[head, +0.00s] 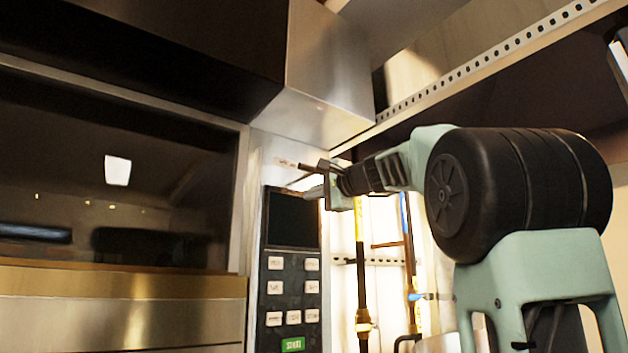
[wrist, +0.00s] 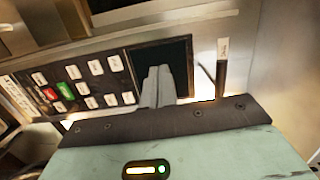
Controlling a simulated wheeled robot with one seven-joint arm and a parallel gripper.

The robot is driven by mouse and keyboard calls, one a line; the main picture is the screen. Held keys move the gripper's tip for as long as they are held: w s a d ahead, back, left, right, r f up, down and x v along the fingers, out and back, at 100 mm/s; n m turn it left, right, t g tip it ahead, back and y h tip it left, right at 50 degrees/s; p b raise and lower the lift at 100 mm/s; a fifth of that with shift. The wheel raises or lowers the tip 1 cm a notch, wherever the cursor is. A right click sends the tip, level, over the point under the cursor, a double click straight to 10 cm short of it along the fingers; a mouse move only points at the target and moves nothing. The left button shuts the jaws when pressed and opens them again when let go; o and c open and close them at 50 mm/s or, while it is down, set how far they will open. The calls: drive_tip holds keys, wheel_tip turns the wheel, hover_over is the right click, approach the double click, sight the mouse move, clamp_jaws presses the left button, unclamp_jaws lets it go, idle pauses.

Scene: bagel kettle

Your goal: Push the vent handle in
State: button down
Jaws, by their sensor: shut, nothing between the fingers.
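The vent handle (wrist: 220,80) is a dark, thin rod. In the wrist view it sticks out of the metal panel below a small white label (wrist: 223,48), right of the black display. In the head view the label (head: 284,162) shows above the display, and the rod there is hard to tell from my gripper. My gripper (head: 312,191) is in front of the panel's upper right part. In the wrist view my gripper's fingers (wrist: 156,82) are together and empty, over the display, left of the handle and apart from it.
The control panel (head: 265,290) has a dark display and several buttons, one green. A glass-fronted oven (head: 110,200) stands to the left. A steel hood (head: 325,75) juts out above. Pipes (head: 361,260) run on the wall to the right, behind my arm.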

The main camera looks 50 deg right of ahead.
drive_tip(key=s+d+r+m+t+h, duration=0.2)
drive_tip(key=s+d+r+h, duration=0.15)
drive_tip(key=s+r, duration=0.4)
drive_tip(key=p, duration=0.8)
approach(309, 168)
drive_tip(key=shift+y, duration=0.35)
drive_tip(key=x, duration=0.6)
drive_tip(key=shift+s+d+r, duration=0.15)
drive_tip(key=shift+r, duration=0.15)
drive_tip(key=shift+w+d+f, duration=0.1)
drive_tip(key=shift+w, duration=0.45)
drive_tip(key=f+p+x, duration=0.1)
drive_tip(key=p+x, duration=0.1)
drive_tip(key=x, duration=0.5)
drive_tip(key=shift+w+p, duration=0.15)
drive_tip(key=shift+p, duration=0.25)
